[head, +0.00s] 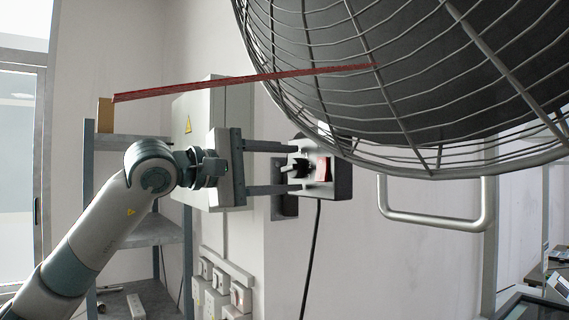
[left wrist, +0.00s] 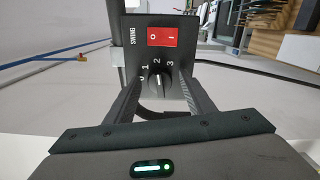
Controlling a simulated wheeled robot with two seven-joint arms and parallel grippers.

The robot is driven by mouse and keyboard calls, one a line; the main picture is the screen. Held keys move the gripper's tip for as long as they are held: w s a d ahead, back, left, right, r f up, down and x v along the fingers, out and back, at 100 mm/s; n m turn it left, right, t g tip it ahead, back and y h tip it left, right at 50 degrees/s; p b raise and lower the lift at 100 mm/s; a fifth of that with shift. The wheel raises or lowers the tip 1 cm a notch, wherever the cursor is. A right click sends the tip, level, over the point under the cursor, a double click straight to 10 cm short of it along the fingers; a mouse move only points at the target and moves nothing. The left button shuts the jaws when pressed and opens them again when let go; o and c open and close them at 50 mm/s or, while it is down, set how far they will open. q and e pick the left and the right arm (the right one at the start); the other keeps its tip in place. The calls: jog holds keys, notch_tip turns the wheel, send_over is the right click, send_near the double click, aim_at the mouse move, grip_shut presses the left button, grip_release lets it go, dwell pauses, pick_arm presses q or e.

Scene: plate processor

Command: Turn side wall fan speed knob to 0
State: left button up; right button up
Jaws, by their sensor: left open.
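The fan speed knob (head: 294,168) is a small black knob on the face of a dark control box (head: 342,182) on the wall side. In the left wrist view the knob (left wrist: 158,82) sits below a red switch (left wrist: 162,37), with the marks 0, 1, 2 and 3 around it. Its ridge looks turned roughly toward 2, but the exact setting is hard to tell. My left gripper (head: 290,168) is open, with one finger on each side of the knob and gaps between. Its fingers also show in the left wrist view (left wrist: 160,84). My right gripper is not in view.
A large wire fan cage (head: 440,160) hangs close above and right of the box. A black cable (head: 312,245) runs down from the box. A grey cabinet (head: 190,110), shelves (head: 150,235) and wall sockets (head: 222,285) are nearby. A metal handle (head: 435,220) is to the right.

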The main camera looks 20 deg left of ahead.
pick_arm(q)
jog(key=c, duration=1)
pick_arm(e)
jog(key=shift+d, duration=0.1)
pick_arm(q)
jog(key=shift+f, duration=0.1)
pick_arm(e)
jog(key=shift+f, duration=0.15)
